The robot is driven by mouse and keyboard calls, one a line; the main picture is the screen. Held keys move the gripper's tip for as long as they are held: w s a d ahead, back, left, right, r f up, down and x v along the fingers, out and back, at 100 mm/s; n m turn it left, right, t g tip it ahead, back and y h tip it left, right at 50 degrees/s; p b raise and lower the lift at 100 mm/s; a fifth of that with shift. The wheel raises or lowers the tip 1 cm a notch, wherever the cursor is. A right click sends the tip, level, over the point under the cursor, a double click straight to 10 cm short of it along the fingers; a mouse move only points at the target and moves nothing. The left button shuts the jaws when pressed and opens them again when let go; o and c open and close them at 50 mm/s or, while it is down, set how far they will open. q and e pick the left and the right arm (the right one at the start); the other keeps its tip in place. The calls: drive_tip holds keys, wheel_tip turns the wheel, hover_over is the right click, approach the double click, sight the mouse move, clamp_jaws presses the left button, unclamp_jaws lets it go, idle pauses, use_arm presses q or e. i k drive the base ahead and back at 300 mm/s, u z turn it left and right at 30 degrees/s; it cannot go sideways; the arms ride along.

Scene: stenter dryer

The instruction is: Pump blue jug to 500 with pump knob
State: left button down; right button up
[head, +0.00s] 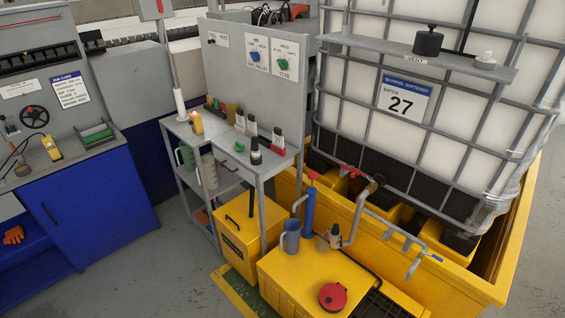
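The blue jug (291,240) stands upright on top of the yellow cabinet (285,272) at the lower middle, its handle on the left. Its fill level and any scale marks are too small to read. Just behind it to the right is a blue upright pump (309,212) with a red pump knob (312,176) on top. A thin grey spout (298,203) leaves the pump's left side and bends down over the jug; whether it touches the jug I cannot tell. Neither of my grippers is in view.
A small dark bottle (335,237) and a bent grey pipe (357,215) stand right of the pump. A round red lid (333,297) lies on the yellow top. A caged white tank (430,110) labelled 27 is behind. A grey bench (222,150) stands left.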

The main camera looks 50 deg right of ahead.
sight(312, 175)
drive_tip(key=i, duration=1.55)
drive_tip(key=z, duration=3.4)
